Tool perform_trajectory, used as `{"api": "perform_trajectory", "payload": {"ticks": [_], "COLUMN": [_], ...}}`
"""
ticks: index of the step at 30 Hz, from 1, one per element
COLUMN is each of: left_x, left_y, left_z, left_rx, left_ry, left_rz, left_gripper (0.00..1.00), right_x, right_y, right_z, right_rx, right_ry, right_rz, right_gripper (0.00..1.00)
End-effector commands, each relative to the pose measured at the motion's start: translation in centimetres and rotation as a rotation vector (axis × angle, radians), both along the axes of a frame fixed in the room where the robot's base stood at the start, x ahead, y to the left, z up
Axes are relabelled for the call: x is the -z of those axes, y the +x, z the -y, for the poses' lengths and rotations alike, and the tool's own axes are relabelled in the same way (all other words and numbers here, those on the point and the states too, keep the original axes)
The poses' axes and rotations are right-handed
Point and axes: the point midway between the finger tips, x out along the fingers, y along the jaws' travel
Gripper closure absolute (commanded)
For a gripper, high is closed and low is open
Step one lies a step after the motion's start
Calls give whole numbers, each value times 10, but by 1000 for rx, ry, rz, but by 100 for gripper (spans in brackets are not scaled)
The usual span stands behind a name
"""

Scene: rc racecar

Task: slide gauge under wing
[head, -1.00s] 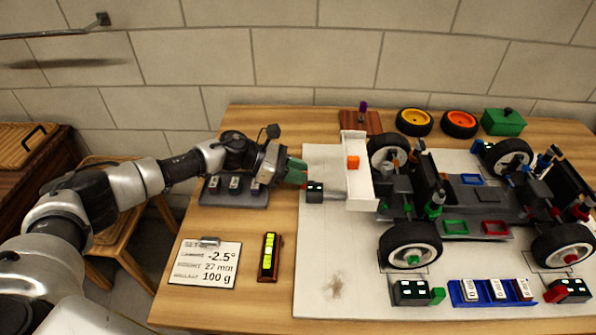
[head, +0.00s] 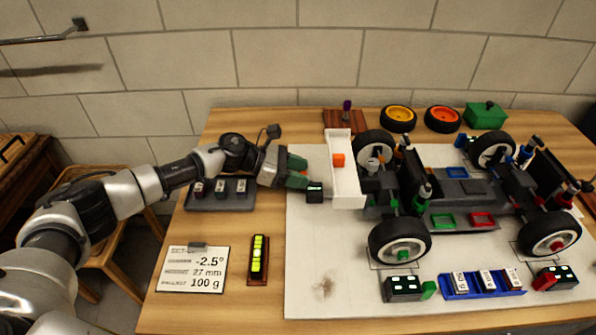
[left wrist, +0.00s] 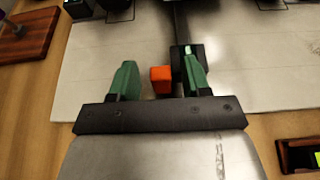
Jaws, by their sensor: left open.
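The white wing (head: 347,185) stands across the left end of the car, with an orange block (head: 339,160) on it. A small black block with a pale display, likely the gauge (head: 315,194), lies on the white board just left of the wing; a narrow gap seems to separate them. It also shows in the left wrist view (left wrist: 187,60), by the right fingertip. My left gripper (head: 296,172) is open, green fingers pointing at the wing, near finger close to the gauge; contact is unclear. An orange block shows between the fingers in the wrist view. My right gripper is out of view.
The car chassis (head: 455,190) fills the board's right part. A dark tray (head: 222,203) with small weights lies under my left arm. The board's (head: 330,250) front-left area is clear.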

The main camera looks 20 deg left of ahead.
Motion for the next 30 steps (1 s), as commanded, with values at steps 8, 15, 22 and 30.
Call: {"api": "perform_trajectory", "payload": {"ticks": [8, 15, 22, 30], "left_x": [-2, -18, -34, -41], "left_y": [-3, -14, -24, -28], "left_z": [-7, -48, -84, -96], "left_rx": [1, -2, -1, 1], "left_ry": [1, 1, 1, 0], "left_rz": [-2, 0, 0, 0], "left_gripper": [51, 51, 51, 51], "right_x": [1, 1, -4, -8], "right_y": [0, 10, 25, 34], "right_z": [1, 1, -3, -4], "right_rx": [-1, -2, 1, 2], "right_ry": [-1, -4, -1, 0], "right_rz": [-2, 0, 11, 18], "right_gripper": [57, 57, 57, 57]}}
